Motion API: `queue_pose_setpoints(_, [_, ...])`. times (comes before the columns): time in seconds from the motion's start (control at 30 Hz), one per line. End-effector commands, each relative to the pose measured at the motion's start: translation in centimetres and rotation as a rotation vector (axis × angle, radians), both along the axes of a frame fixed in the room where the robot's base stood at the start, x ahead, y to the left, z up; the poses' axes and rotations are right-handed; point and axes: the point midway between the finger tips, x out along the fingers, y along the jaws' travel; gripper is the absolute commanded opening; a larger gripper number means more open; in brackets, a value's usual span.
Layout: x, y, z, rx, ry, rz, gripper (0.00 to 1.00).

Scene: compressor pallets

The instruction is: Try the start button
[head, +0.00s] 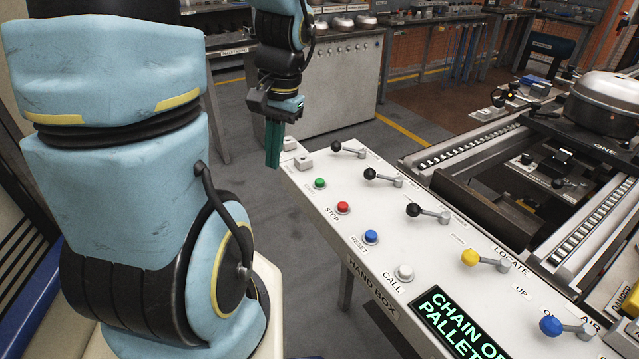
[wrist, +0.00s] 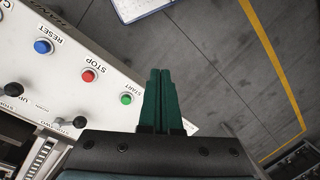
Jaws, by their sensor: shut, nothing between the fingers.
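The start button (head: 320,183) is a green push button at the far left end of the white hand box panel (head: 325,207). It also shows in the wrist view (wrist: 126,99), just left of my fingers, with the label START beside it. My gripper (head: 272,160) has green fingers that are shut together and empty. They point down beside the panel's far left edge, apart from the button. In the wrist view my gripper (wrist: 160,75) shows its fingertips past the panel edge, over the grey floor.
On the panel are a red STOP button (head: 343,207), a blue RESET button (head: 371,236) and a white CALL button (head: 404,271). Black-knobbed levers (head: 370,174) stand to their right. A lit display (head: 460,325) is nearer. Open floor lies left of the panel.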

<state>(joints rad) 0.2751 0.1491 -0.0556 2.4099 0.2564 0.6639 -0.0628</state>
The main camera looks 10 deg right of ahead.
Motion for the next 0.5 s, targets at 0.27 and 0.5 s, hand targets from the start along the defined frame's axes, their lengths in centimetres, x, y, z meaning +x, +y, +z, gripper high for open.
queue_pose_setpoints(0.27, [4.9, -7.7, -0.7, 0.498, 0.058, -0.557, 0.00])
queue_pose_setpoints(0.5, [6.7, -10.8, 0.4, 0.657, 0.004, -0.673, 0.00])
